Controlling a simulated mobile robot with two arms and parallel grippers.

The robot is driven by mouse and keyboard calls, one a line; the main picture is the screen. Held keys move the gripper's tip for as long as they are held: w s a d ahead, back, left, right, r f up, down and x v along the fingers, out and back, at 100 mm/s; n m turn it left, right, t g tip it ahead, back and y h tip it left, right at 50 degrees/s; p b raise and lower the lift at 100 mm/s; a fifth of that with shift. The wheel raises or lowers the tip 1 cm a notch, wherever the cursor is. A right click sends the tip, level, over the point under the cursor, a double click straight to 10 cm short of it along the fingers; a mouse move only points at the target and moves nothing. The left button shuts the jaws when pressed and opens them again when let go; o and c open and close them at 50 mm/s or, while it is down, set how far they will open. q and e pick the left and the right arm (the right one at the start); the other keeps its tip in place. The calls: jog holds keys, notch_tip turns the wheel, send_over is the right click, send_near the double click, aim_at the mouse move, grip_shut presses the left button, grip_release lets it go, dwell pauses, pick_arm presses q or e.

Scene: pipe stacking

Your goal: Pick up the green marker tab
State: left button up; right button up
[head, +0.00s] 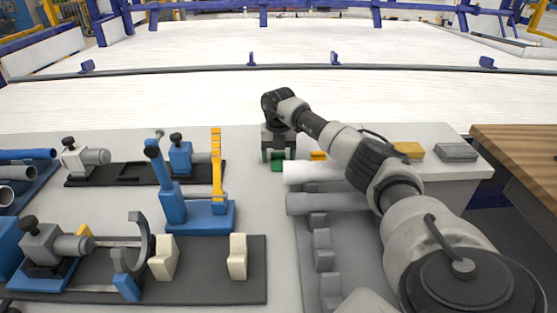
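The green marker tab (277,166) lies on the grey table top, just left of the end of a white pipe. My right gripper (279,156) reaches over it from the right side of the head view and points down. Its fingers look spread apart, at or just above the tab, and the gripper hides the tab's far part. I cannot tell whether the fingers touch it. My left gripper is not in view.
A white pipe (314,172) and a grey pipe (327,203) lie close to the right. A blue stand with a yellow upright (217,165) stands left. Yellow (409,150) and grey blocks (456,152) lie back right. The table behind the gripper is clear.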

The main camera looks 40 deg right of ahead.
aim_at(278, 160)
jog(key=c, duration=0.8)
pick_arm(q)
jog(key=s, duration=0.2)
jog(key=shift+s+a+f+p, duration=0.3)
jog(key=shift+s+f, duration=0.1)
pick_arm(e)
notch_tip(278, 160, up, 10)
